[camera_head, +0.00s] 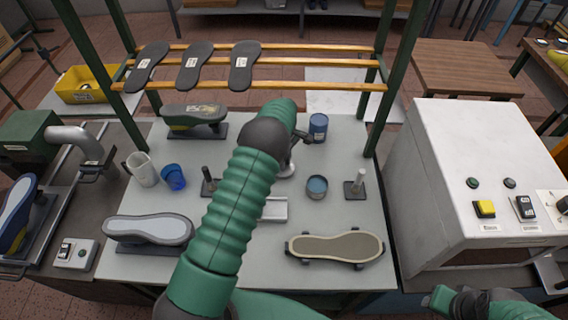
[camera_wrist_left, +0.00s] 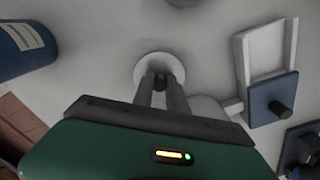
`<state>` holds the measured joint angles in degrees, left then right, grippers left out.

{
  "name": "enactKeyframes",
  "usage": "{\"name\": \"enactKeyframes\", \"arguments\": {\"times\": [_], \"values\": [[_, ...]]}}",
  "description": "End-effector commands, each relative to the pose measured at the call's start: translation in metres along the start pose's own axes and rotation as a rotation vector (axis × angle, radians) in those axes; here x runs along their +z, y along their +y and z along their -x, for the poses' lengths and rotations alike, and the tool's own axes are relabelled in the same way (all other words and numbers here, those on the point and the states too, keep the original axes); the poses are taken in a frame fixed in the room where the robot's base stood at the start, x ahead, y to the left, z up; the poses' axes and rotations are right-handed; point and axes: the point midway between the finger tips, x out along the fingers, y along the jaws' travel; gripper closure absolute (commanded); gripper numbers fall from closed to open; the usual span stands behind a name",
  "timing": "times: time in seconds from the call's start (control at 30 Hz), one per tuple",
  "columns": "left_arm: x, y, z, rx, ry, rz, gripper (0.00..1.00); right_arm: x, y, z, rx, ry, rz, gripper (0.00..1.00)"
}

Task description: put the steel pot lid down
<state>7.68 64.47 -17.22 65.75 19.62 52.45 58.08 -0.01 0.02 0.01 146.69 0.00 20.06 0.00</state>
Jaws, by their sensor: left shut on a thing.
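The steel pot lid is a small pale round disc (camera_wrist_left: 160,70) at the tips of my left gripper (camera_wrist_left: 161,84) in the left wrist view. The gripper's two dark fingers are shut on its middle. In the head view my left gripper (camera_head: 291,155) is over the middle of the grey table, and part of the pale lid (camera_head: 287,171) shows below it; my arm hides the rest. I cannot tell whether the lid touches the table. My right gripper (camera_head: 462,302) is at the bottom right edge, apart from the table, its fingers unclear.
A blue can (camera_head: 318,127) stands behind and right of the lid, an open grey pot (camera_head: 317,187) to its right. A post on a base (camera_head: 356,185) stands farther right. A white bracket (camera_head: 274,209) is partly behind my arm.

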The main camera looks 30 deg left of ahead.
Motion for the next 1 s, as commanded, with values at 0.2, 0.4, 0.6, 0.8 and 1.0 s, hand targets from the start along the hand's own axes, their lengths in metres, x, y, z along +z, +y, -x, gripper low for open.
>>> {"name": "enactKeyframes", "arguments": {"times": [0.2,0.4,0.6,0.8,1.0], "values": [[-0.002,0.0,-0.021,0.002,-0.003,-0.001,1.0,-0.002,0.0,0.008,0.0,0.001,-0.001,0.64],[-0.002,0.0,-0.024,0.001,-0.003,-0.001,1.0,-0.001,0.0,0.005,0.0,0.0,0.0,0.64],[-0.002,0.0,-0.023,0.001,-0.003,0.0,0.6,-0.002,0.0,0.006,0.0,0.0,0.0,0.64],[-0.001,0.0,-0.022,0.0,-0.002,0.0,0.6,-0.002,0.0,0.006,0.0,0.0,0.0,0.64],[-0.002,0.0,-0.019,0.002,-0.003,0.0,0.6,-0.002,0.0,0.007,0.0,0.001,0.0,0.64]]}}
